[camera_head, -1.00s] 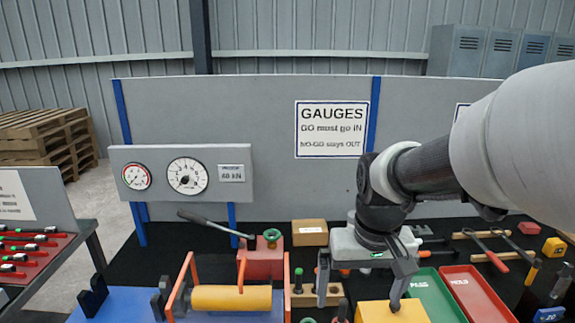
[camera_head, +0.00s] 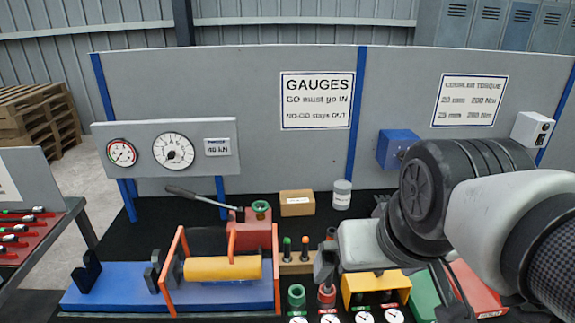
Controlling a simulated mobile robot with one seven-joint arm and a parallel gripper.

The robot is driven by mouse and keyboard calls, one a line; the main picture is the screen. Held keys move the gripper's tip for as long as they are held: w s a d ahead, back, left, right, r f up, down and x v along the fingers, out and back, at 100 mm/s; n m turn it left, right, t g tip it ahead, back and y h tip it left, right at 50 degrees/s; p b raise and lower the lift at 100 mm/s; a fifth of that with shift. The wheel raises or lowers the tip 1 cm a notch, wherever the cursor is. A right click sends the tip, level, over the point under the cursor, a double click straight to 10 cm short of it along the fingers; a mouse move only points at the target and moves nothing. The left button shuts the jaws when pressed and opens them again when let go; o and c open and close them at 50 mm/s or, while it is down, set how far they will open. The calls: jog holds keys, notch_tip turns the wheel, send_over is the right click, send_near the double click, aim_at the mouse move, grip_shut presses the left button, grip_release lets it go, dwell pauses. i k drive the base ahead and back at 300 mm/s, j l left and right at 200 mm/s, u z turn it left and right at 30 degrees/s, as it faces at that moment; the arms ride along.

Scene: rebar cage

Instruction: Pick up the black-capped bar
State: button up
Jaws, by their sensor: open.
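Several short bars lie on the sloped red rack (camera_head: 12,247) at the left edge. They have green and dark ends and are cut off by the picture edge. I cannot tell which of them is the black-capped bar.
A blue machine base (camera_head: 110,297) with a yellow cylinder (camera_head: 222,268) and orange frames lies between the rack and my gripper. A holder (camera_head: 295,265) with coloured handles stands left of my gripper. A cardboard box (camera_head: 297,203) and a grey can (camera_head: 342,194) stand behind.

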aim_at(328, 282)
jog(key=k, duration=0.1)
jog(key=i, duration=0.3)
jog(key=z, duration=1.15)
jog(key=k+z, duration=0.25)
jog(key=k, duration=0.2)
jog(key=k+z, duration=0.25)
jog(key=k, duration=0.2)
